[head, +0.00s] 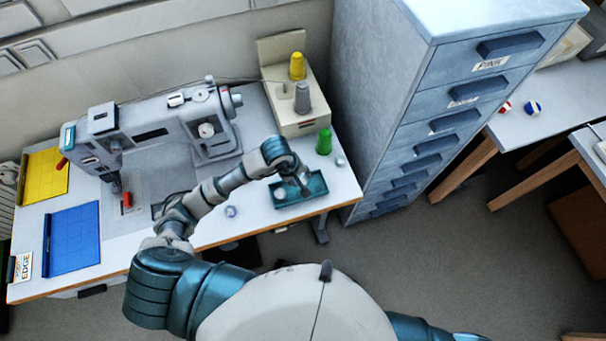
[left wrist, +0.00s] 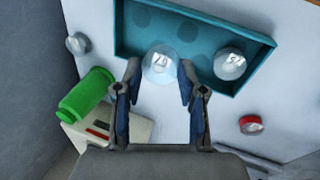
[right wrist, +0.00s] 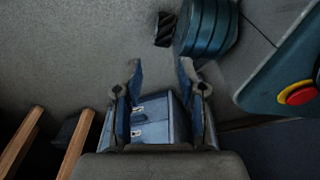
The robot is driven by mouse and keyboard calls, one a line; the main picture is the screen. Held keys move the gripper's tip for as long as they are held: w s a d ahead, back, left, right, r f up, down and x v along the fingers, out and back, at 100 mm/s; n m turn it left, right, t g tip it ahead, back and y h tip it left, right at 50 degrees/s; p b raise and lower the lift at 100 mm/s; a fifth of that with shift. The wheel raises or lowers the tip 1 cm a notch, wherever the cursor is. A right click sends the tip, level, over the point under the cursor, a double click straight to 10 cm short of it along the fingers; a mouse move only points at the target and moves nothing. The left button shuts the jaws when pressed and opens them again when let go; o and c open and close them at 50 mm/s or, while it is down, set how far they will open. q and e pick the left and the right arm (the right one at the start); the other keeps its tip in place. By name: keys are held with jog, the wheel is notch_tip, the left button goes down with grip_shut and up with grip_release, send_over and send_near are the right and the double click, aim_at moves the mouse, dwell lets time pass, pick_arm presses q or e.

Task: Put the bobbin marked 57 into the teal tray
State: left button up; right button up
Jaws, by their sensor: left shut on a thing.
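The teal tray (head: 321,196) lies on the sewing table near its front edge; its dark-spotted floor shows in the left wrist view (left wrist: 150,22). My left gripper (head: 304,188) is over the tray. In the left wrist view its fingertips (left wrist: 160,72) are shut on a pale round bobbin (left wrist: 160,62), at the tray's wall; its mark is hard to read. Another pale bobbin (left wrist: 231,64) lies inside the tray, its marking also unclear; it shows in the head view (head: 280,193). My right gripper (right wrist: 160,75) is open and empty above the floor, out of the head view.
A green spool (head: 323,141) and a small bobbin (head: 340,161) are right of the tray. Another bobbin (head: 231,211) lies left. A red bobbin (left wrist: 252,125) shows beside the tray. The sewing machine (head: 150,135) and tall blue drawer cabinet (head: 400,90) flank this area.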

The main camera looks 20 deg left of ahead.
pick_arm(q)
jog(key=shift+a+f, duration=0.15)
jog(key=shift+f, duration=0.45)
jog(key=shift+d+f+b, duration=0.35)
jog(key=shift+d+b, duration=0.35)
jog(key=shift+d+f+b, duration=0.2)
jog(key=shift+f+b, duration=0.1)
jog(key=shift+a+f+b, duration=0.4)
jog(key=shift+a+f, duration=0.15)
jog(key=shift+a, duration=0.05)
jog(key=shift+a+f, duration=0.2)
jog(key=shift+f, duration=0.1)
jog(key=shift+d+f+b, duration=0.1)
jog(key=shift+d+b, duration=0.2)
jog(key=shift+b, duration=0.1)
jog(key=shift+d, duration=0.4)
jog(key=shift+a, duration=0.2)
jog(key=o, duration=0.9)
jog(key=shift+a, duration=0.15)
jog(key=shift+o, duration=1.3)
jog(key=shift+a, duration=0.2)
pick_arm(e)
jog(key=w+a+r, duration=0.1)
jog(key=w+r, duration=0.5)
jog(key=w, duration=0.1)
jog(key=shift+w+t, duration=0.3)
jog(key=shift+w, duration=0.1)
